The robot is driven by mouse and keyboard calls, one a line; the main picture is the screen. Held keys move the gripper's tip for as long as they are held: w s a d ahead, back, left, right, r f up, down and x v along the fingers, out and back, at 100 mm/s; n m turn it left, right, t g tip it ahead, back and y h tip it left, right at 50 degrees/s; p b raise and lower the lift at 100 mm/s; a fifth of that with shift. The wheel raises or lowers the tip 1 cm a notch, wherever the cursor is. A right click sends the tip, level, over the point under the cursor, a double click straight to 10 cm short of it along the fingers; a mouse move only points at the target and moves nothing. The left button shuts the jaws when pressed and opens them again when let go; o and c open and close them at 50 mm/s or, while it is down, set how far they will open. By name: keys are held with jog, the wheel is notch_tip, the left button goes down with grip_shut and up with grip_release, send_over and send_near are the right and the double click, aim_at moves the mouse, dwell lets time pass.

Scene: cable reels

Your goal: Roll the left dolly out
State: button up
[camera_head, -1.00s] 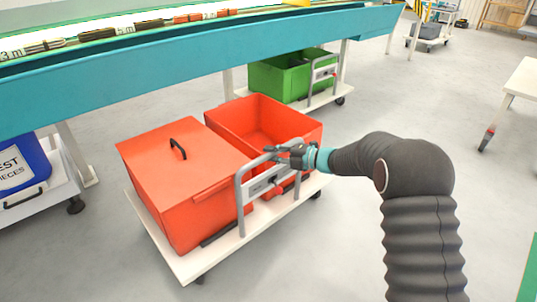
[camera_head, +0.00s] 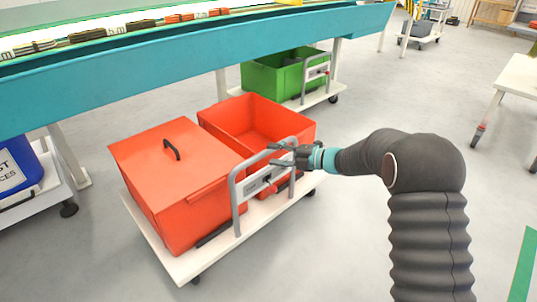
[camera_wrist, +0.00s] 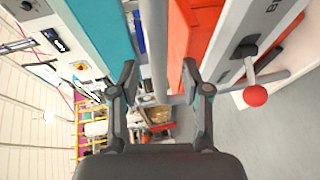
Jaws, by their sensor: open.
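A white dolly (camera_head: 262,213) in the head view carries a lidded red bin (camera_head: 150,165) and an open red bin (camera_head: 222,122). Its grey push handle (camera_head: 235,205) stands upright on the right side. My gripper (camera_head: 276,154) is open at the top of this handle. In the wrist view my gripper (camera_wrist: 159,75) has its fingers apart, with the grey handle tube (camera_wrist: 154,40) showing between them. I cannot tell whether they touch it. A red ball knob (camera_wrist: 255,96) is to the right. Another dolly (camera_head: 55,190) with a blue bin (camera_head: 18,168) is cut off at the left edge.
A teal-edged bench (camera_head: 190,62) runs above and behind the dollies. A green bin (camera_head: 272,77) sits on a farther dolly (camera_head: 318,97) beneath it. A white table (camera_head: 518,85) stands at the right. Grey floor is clear between that table and the red-bin dolly.

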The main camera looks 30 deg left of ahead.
jog(key=d+r, duration=0.1)
jog(key=d, duration=0.7)
jog(key=shift+w+d+r, duration=0.25)
jog(key=shift+w+d, duration=0.05)
jog(key=shift+w, duration=0.05)
